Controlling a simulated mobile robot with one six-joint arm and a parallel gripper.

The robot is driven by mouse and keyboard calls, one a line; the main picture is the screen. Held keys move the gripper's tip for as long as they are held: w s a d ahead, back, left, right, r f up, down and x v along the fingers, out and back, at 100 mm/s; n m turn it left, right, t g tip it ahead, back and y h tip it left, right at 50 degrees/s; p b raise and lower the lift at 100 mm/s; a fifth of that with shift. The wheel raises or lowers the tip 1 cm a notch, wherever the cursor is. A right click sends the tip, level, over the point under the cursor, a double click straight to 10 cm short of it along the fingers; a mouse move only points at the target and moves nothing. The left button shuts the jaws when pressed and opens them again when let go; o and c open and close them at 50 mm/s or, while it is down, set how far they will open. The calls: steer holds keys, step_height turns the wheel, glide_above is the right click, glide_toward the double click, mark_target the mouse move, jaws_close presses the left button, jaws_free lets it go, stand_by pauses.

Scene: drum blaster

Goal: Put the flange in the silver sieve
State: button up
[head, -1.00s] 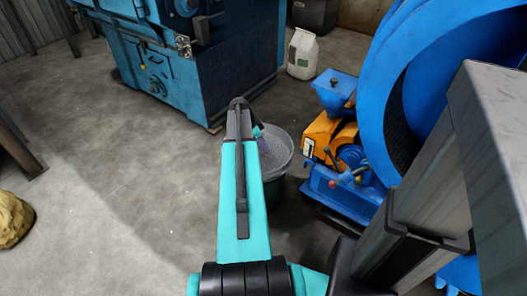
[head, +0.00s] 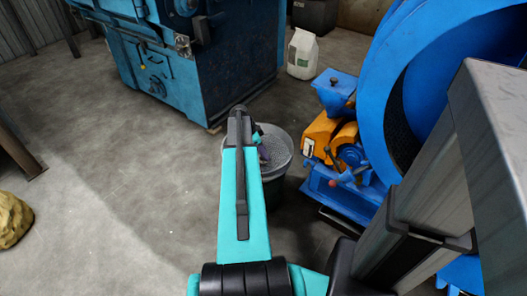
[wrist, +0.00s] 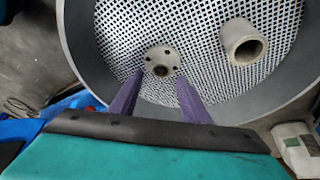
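The flange (wrist: 162,55) is a small grey-beige metal ring with bolt holes and a dark centre hole. In the wrist view it sits between the tips of my gripper's (wrist: 160,82) two purple fingers, which appear closed on its edges. The silver sieve (wrist: 75,45) is a round grey pan with a perforated mesh floor, and the flange shows over that floor. I cannot tell how high the flange is above the mesh. In the head view the sieve (head: 284,150) stands partly behind my arm, and the flange is hidden there.
A beige hollow cylinder (wrist: 243,42) lies in the sieve, right of the flange. The sieve rests on a dark bin (head: 272,195). A blue and orange machine (head: 335,135) stands close on the right, a blue cabinet (head: 210,65) behind.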

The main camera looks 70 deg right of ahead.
steer(key=shift+r, duration=0.1)
steer(key=p+v, duration=0.1)
steer(key=v, duration=1.1)
steer(key=shift+p, duration=0.3)
steer(key=shift+w, duration=0.1)
stand_by(0.5)
